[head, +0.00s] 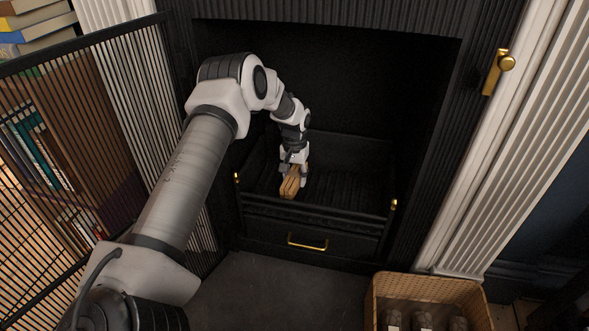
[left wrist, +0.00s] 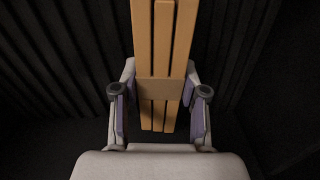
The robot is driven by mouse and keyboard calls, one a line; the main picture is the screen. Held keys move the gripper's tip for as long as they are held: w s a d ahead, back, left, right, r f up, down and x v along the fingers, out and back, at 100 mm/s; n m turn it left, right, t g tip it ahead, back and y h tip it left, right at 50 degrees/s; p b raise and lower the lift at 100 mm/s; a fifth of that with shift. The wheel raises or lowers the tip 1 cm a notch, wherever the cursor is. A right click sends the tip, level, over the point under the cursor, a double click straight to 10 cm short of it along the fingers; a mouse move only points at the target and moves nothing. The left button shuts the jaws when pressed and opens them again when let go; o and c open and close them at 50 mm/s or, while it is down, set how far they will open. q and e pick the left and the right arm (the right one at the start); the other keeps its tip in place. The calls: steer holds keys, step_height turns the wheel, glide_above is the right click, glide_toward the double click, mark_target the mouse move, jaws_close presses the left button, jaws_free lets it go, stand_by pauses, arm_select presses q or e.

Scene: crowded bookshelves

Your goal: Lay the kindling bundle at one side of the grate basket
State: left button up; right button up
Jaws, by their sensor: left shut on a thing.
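The kindling bundle (head: 289,187) is a set of light wooden sticks with a band around them. My left gripper (head: 293,176) is shut on it inside the dark fireplace. In the left wrist view the bundle (left wrist: 163,45) runs lengthwise between the two fingers of the gripper (left wrist: 160,91), which sit beside its band. The black slatted grate basket (head: 350,186) lies below and around the bundle, which is in its left half, near the front rail. I cannot tell whether the bundle touches the basket floor. My right gripper is not in view.
A black mesh screen (head: 80,150) stands open at the left, close to my left arm. A drawer with a brass handle (head: 307,245) is under the basket. A wicker basket (head: 430,283) with dark items stands at the front right. The grate basket's right half is empty.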

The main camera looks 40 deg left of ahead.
arm_select(q)
steer(key=shift+f, duration=0.55)
steer(key=o, duration=1.3)
step_height(320, 180, up, 12)
